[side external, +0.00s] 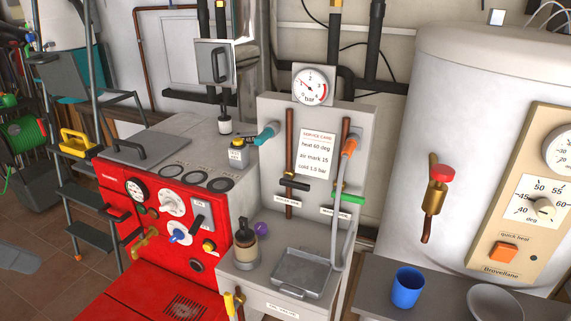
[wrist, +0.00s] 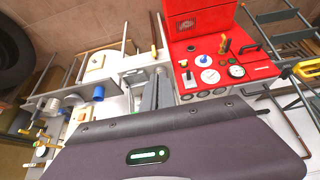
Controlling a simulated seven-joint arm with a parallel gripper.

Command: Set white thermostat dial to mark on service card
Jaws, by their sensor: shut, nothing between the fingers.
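The white thermostat dial (side external: 545,208) sits on a white square scale on the cream tank panel at the right of the side view. The scale runs from 40 to 60 deg. I cannot tell which number the knob points at.
An orange quick heat button (side external: 503,252) is below the dial. A brass valve with a red cap (side external: 441,172) projects left of the panel. A blue cup (side external: 407,287) and a grey bowl (side external: 495,302) stand below the tank. The red boiler (side external: 85,210) is at left.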

